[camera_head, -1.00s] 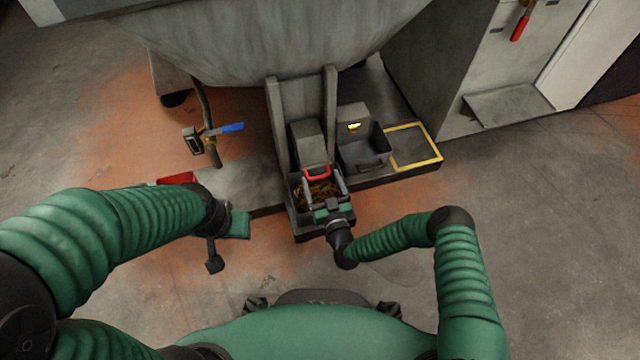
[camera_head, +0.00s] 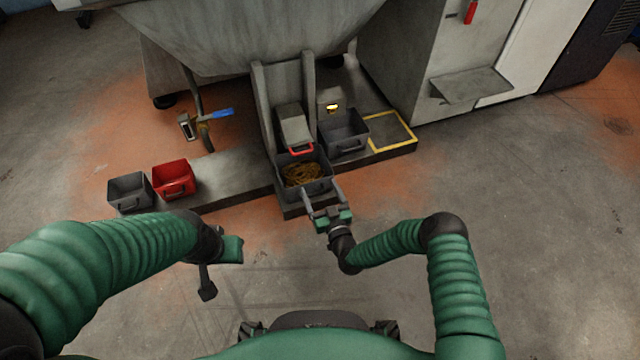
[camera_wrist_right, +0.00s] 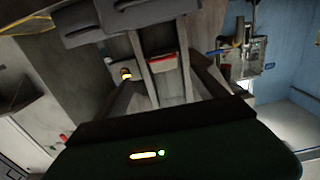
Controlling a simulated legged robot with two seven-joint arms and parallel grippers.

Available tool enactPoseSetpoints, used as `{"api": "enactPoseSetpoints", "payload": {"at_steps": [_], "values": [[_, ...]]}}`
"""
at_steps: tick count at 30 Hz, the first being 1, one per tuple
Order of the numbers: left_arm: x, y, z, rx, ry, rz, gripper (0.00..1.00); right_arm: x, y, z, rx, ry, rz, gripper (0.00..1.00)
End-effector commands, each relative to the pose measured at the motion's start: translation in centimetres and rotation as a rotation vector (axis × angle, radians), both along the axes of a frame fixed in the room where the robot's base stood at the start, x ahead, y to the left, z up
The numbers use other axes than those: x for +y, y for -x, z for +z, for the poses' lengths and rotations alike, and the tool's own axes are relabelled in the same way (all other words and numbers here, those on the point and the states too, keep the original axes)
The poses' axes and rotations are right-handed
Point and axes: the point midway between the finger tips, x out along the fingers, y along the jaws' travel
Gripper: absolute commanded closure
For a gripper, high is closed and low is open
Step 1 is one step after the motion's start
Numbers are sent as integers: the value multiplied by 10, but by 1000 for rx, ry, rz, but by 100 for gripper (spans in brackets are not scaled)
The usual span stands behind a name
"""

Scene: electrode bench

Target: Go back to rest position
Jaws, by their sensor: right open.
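My right gripper (camera_head: 324,198) is open and empty in the camera_head view. Its fingers point at the front of a grey bin (camera_head: 322,186) with brown, coiled-looking contents; whether they touch the bin, I cannot tell. In the right wrist view, the gripper's dark body fills the bottom, with fingers spread above it. My left gripper (camera_head: 218,268) hangs over bare floor at the lower left, apart from the bins. Its finger opening is not clear from this angle.
A grey bin (camera_head: 130,192) and a red bin (camera_head: 174,180) stand on the low ledge at left. Another grey bin (camera_head: 343,133) and a yellow-outlined square (camera_head: 390,131) lie to the right. A blue-handled tool (camera_head: 215,114) stands behind. The floor near me is clear.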

Motion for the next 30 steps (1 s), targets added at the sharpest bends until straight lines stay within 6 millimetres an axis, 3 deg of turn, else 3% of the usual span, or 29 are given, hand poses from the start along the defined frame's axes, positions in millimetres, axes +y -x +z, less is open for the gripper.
{"api": "enactPoseSetpoints", "payload": {"at_steps": [5, 8, 13, 16, 20, 24, 30], "values": [[0, 0, 1, 0, 0, 0, 64, 0, 0, 2, 2, 2, 3, 18], [0, 0, 7, 0, 0, 0, 64, 6, -4, 16, 35, 26, 45, 18], [0, 0, 32, 0, 0, 0, 64, 11, -2, 67, 252, 168, 191, 18], [0, 0, 47, 0, 0, 0, 64, -11, 16, 98, 435, 277, 216, 18], [0, 0, 65, 0, 0, 0, 64, -63, 55, 147, 676, 383, 152, 18], [0, 0, 81, 0, 0, 0, 64, -122, 116, 201, 910, 413, 12, 18], [0, 0, 98, 0, 0, 0, 64, -171, 205, 258, 1147, 343, -167, 18]]}}
